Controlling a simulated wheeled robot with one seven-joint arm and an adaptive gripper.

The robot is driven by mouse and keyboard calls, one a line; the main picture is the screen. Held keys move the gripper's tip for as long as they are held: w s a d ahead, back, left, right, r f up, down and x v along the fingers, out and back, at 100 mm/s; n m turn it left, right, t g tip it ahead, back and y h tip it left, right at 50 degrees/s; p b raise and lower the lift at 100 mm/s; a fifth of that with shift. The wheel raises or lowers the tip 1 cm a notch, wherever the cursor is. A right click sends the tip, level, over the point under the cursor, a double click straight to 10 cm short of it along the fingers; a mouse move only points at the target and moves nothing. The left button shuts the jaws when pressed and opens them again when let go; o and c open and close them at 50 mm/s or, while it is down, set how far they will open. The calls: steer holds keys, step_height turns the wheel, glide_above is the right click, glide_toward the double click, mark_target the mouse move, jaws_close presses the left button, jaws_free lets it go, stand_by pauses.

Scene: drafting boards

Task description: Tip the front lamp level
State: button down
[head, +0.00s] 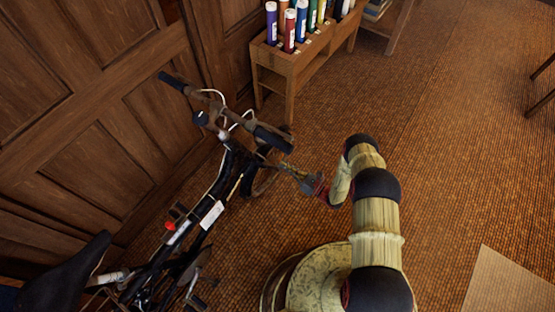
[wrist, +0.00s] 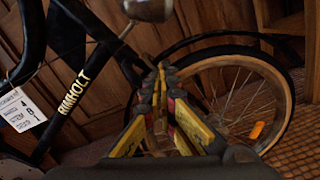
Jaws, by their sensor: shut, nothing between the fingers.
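A bicycle (head: 215,190) stands along the wooden panelling at the left of the head view. Its front lamp (wrist: 148,9), a rounded silver-grey housing, shows at the top edge of the wrist view, partly cut off. I cannot make out the lamp or its tilt in the head view. My gripper (head: 286,168) reaches in beside the front wheel, below the handlebars. In the wrist view my gripper (wrist: 160,72) has its yellow-and-black fingers together at the tips, empty. The tips appear below and slightly right of the lamp, with a visible gap.
The front wheel (wrist: 286,85) with an orange reflector is close behind the fingers. The dark frame lettered "RIMHOLT" (wrist: 74,92) and a white tag (wrist: 21,109) are at left. A wooden rack of coloured tubes (head: 290,62) stands beyond; the carpet (head: 455,150) at right is largely clear.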

steer(key=shift+w+a+r+b, duration=0.55)
steer(key=shift+w+a+r, duration=0.1)
steer(key=shift+w+a, duration=0.55)
steer(key=shift+w+a+r+b, duration=0.6)
steer(key=shift+w+a+r, duration=0.1)
steer(key=shift+w+a, duration=0.5)
steer(key=shift+w+a+r+b, duration=0.6)
steer(key=shift+w+a, duration=0.5)
steer(key=shift+w, duration=0.2)
steer(key=shift+r, duration=0.1)
